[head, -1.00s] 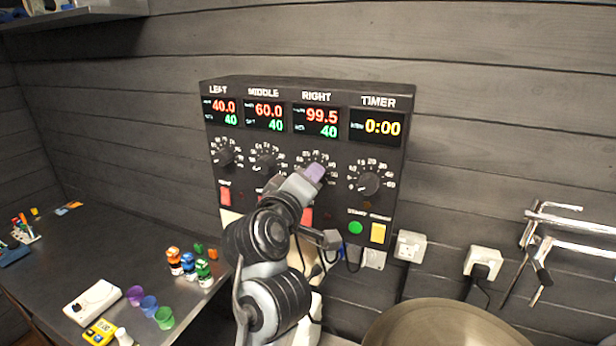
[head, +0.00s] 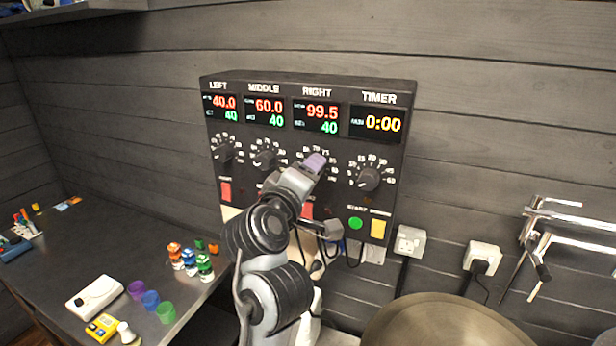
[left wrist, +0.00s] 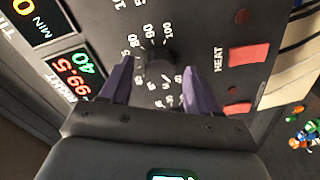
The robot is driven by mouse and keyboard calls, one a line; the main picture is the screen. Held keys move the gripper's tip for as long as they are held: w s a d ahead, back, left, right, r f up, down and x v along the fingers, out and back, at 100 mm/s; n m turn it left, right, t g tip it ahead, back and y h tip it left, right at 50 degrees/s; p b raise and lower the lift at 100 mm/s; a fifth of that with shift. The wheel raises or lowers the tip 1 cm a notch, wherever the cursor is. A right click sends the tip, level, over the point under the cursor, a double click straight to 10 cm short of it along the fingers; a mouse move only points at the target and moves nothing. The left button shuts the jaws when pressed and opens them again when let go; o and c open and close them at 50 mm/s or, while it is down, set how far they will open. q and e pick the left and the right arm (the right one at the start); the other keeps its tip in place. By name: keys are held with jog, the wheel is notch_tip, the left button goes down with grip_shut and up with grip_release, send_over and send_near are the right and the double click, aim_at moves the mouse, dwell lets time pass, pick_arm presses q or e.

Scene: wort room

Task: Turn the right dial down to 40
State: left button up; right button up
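The control panel (head: 345,150) is on the wall, with LEFT, MIDDLE, RIGHT and TIMER columns. The RIGHT display (head: 316,119) reads 99.5 in red and 40 in green. The right dial is hidden behind my gripper in the head view. In the left wrist view, the dark right dial (left wrist: 160,62) sits between my two purple fingers. My left gripper (left wrist: 158,72) is open, with a gap to the dial on both sides; it also shows in the head view (head: 315,162), in front of the panel. My right gripper is in neither view.
The middle dial (head: 264,160) and timer dial (head: 368,178) flank the gripper. Red switches and a green button (head: 356,223) lie below. A table (head: 90,250) with cups and small bottles is at left; a round metal lid (head: 440,325) is at lower right.

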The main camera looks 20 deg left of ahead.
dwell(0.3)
pick_arm(q)
jog(key=s+p, duration=0.5)
jog(key=s, duration=0.5)
jog(key=shift+s+r, duration=0.25)
jog(key=shift+s, duration=0.15)
